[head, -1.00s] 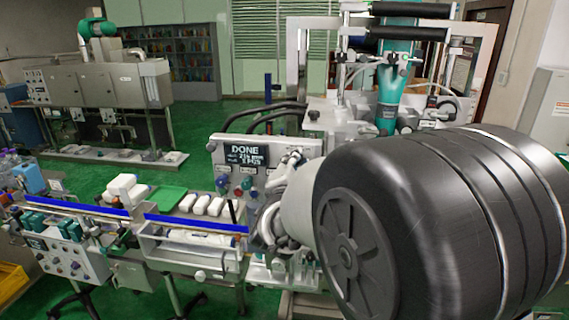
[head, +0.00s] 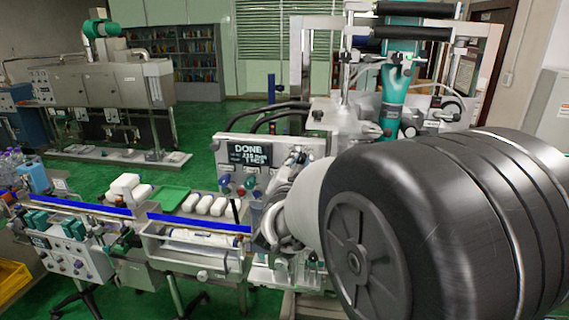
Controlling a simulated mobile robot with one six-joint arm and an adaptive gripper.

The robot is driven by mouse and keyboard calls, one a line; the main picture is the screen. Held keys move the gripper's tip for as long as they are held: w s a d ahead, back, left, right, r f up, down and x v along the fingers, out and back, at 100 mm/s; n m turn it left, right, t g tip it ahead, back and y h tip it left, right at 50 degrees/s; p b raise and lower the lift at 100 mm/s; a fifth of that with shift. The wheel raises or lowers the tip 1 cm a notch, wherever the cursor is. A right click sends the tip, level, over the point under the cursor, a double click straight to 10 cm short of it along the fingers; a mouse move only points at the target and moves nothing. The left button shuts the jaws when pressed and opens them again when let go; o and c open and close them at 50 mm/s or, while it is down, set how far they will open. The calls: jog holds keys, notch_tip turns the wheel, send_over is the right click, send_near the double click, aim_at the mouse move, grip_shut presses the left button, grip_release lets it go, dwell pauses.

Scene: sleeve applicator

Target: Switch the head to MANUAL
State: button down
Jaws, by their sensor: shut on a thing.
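The control panel (head: 228,149) of the applicator head stands at the centre of the head view, with a dark display (head: 249,154) that reads DONE above smaller lines. Coloured knobs (head: 238,191) sit below the display. My gripper (head: 275,195) is at the right side of this panel, its fingers close to the panel face. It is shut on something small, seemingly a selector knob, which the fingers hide. The mode marking and the knob's pointer cannot be read. My large dark arm link covers the right foreground.
A conveyor with a blue rail (head: 185,221) runs left of the head, with white blocks (head: 204,204) and a green plate (head: 168,198) behind it. A machine with a teal cylinder (head: 395,95) stands behind the panel. Green floor (head: 215,125) is open at the back.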

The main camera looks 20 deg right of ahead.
jog(key=shift+r+n, duration=0.1)
jog(key=shift+n, duration=1.6)
jog(key=c, duration=1.4)
grip_release()
jog(key=shift+s, duration=0.1)
jog(key=v, duration=1.2)
jog(key=shift+a, duration=0.1)
